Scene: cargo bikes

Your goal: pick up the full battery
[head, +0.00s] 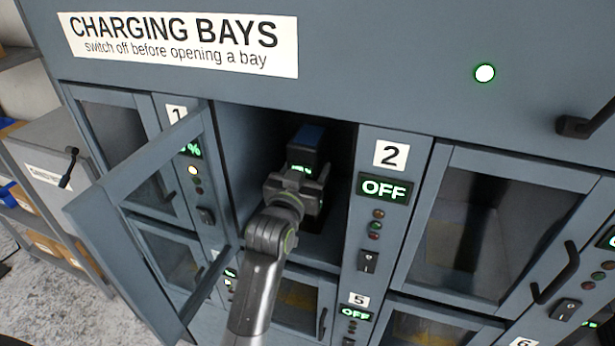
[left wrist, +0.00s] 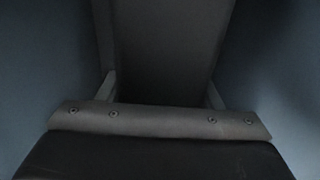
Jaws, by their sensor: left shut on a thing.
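The battery (head: 306,146), a dark block with a blue top and a small green display, stands inside the open bay 2 (head: 243,132). My left gripper (head: 299,180) reaches into the bay and is shut on the battery's near side. In the left wrist view, the two fingers sit on either side of the dark battery (left wrist: 165,50). The display's reading is too small to make out. The bay 2 panel (head: 384,188) shows OFF. My right gripper is not in view.
The open glazed door (head: 85,215) of bay 2 swings out to the left of my arm. Closed bays lie to the right (head: 490,230) and below. A dark handle (head: 575,126) sticks out at the upper right. Shelves with boxes stand at the far left.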

